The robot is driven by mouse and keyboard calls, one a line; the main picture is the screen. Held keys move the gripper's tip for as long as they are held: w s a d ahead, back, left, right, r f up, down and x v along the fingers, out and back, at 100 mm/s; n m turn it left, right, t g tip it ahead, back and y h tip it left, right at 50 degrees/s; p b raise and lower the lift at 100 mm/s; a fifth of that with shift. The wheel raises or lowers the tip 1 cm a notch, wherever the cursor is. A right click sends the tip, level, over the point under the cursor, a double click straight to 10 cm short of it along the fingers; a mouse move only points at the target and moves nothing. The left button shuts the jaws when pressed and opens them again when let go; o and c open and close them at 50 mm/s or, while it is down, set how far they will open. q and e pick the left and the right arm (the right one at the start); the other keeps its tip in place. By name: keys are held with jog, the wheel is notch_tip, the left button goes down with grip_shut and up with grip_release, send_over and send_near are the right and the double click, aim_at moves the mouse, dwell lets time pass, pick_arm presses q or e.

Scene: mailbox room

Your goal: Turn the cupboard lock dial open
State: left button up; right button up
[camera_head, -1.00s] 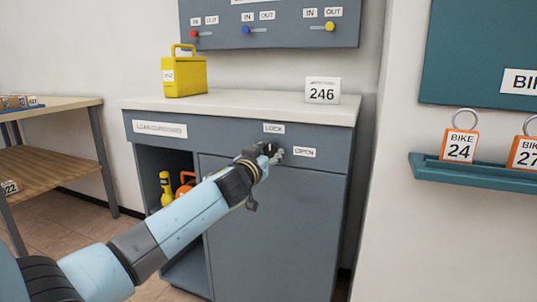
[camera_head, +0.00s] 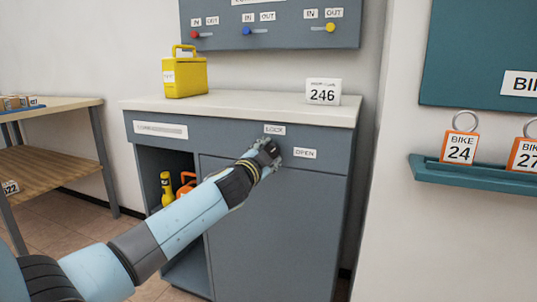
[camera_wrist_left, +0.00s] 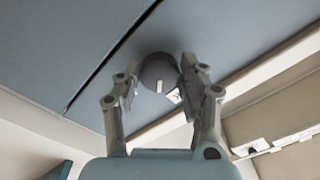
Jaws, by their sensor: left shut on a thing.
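The grey cupboard (camera_head: 275,215) has a white top. A LOCK label (camera_head: 274,130) and an OPEN label (camera_head: 304,154) are on its upper front panel. My left gripper (camera_head: 272,153) is at this panel, just below LOCK and left of OPEN, and covers the dial in the head view. In the left wrist view the round grey dial (camera_wrist_left: 158,73) with a white mark sits between the two fingers of my left gripper (camera_wrist_left: 160,85), which is shut on it. Which label the mark points to I cannot tell. My right gripper is not in view.
A yellow case (camera_head: 185,76) and a white 246 sign (camera_head: 323,92) stand on the cupboard top. The open compartment at left holds yellow and orange items. A teal shelf with bike tags (camera_head: 475,172) is on the right wall.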

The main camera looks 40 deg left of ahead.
pick_arm(q)
jog(key=m, duration=0.4)
jog(key=shift+m+p, duration=0.3)
jog(key=shift+p, duration=0.05)
jog(key=m, duration=0.3)
jog(key=shift+p, duration=0.3)
jog(key=shift+m, duration=0.4)
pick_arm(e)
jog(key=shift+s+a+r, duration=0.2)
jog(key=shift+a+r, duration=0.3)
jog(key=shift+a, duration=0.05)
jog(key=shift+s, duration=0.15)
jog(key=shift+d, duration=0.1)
pick_arm(q)
jog(key=o, duration=0.8)
jog(key=shift+m, duration=0.3)
jog(key=o, duration=0.4)
jog(key=shift+c, duration=0.2)
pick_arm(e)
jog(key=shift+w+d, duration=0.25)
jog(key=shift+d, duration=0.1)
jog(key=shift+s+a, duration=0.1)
